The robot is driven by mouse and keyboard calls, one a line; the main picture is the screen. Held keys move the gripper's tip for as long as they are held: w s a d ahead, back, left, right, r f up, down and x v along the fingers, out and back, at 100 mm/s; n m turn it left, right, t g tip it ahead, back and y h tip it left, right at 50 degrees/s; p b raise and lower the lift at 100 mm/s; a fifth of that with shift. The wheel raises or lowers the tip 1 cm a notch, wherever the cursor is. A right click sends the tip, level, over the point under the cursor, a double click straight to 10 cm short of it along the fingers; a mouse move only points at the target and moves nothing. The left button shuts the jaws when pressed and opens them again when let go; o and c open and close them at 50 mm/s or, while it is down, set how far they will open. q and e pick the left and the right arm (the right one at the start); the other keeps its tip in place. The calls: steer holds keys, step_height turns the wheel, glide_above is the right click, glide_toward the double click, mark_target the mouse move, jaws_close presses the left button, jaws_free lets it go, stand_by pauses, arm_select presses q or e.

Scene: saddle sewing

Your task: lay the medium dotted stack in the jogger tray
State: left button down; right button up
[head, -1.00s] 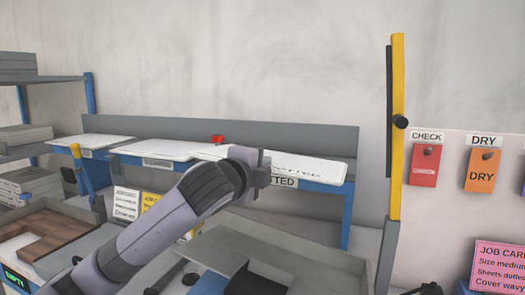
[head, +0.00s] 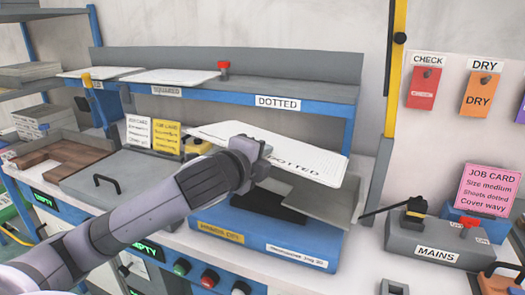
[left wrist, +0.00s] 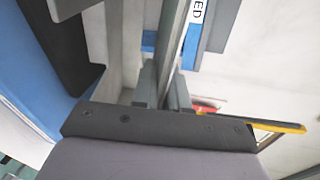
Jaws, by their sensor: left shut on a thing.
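The dotted stack (head: 318,158), white sheets printed DOTTED, is held by one edge in my left gripper (head: 262,165). It is slightly tilted and hangs above the jogger tray, apart from it as far as I can tell. The jogger tray (head: 335,207) has grey walls and a dark inside on a blue base. The stack and my arm hide part of it. In the left wrist view the fingers (left wrist: 166,90) close on a thin grey edge, probably the stack (left wrist: 172,45). My right gripper is out of view.
The shelf (head: 300,90) above has a bare place behind the DOTTED label; other white stacks (head: 175,77) lie left. A grey lid with a black handle (head: 107,183) is left of the tray. A yellow post (head: 396,70) and MAINS switch box (head: 437,240) stand right.

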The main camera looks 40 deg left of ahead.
arm_select(q)
steer(key=shift+r, duration=0.15)
steer(key=shift+p, duration=0.3)
step_height(320, 180, down, 7)
steer(key=s+b, duration=0.2)
steer(key=b, duration=0.3)
steer(key=shift+a, duration=0.35)
